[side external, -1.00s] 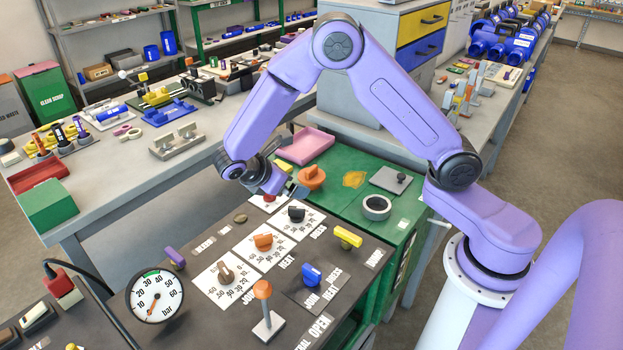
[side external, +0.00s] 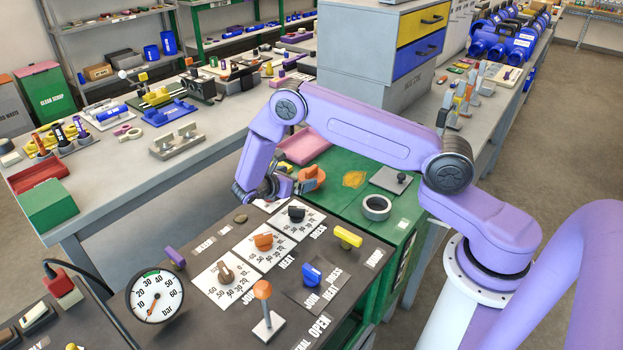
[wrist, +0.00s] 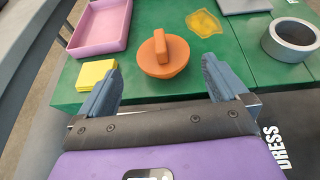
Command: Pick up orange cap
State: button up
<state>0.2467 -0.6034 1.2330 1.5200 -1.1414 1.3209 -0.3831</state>
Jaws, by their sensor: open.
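The orange cap (wrist: 162,60) is a round dome with a raised bar handle. It sits on the green cart top (wrist: 262,77). In the side view the cap (side external: 311,180) shows just beyond my gripper, partly covered by it. My gripper (wrist: 160,80) is open, with one blue-grey finger to each side of the cap in the wrist view. The cap lies ahead of and between the fingertips, and nothing is held. In the side view my gripper (side external: 297,186) is low, close to the cap. I cannot tell if it touches it.
A yellow block (wrist: 96,74) lies close to the left finger. A pink tray (wrist: 101,26) is behind it. A yellow patch (wrist: 204,22) and a grey ring (wrist: 291,40) are to the right. The control panel (side external: 222,318) carries several knobs.

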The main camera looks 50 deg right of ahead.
aim_at(315, 171)
jog(key=x, duration=0.4)
jog(key=shift+d+f, duration=0.15)
jog(key=shift+d, duration=0.2)
jog(key=shift+x, duration=2.75)
jog(key=shift+s, duration=0.15)
jog(key=c, duration=0.8)
jog(key=shift+r, duration=0.25)
